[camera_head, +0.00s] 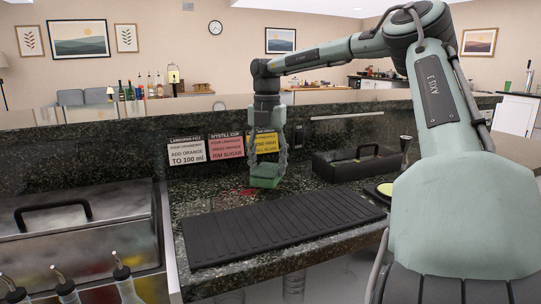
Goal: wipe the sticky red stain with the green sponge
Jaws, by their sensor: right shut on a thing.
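My right gripper (268,163) reaches down from above over the back of the dark stone counter. It is shut on the green sponge (265,182), which sits between its fingertips at about the counter surface. The red stain (249,191) shows as a small reddish patch just left of the sponge. Part of it may be hidden under or behind the sponge. I cannot tell whether the sponge touches the counter. My left gripper is not in view.
A black ribbed mat (275,227) lies in front of the stain. A black handled box (356,163) stands to the right. Recipe cards (186,152) lean at the back wall. A metal bin with a handle (75,240) and several bottles (66,290) are at the left.

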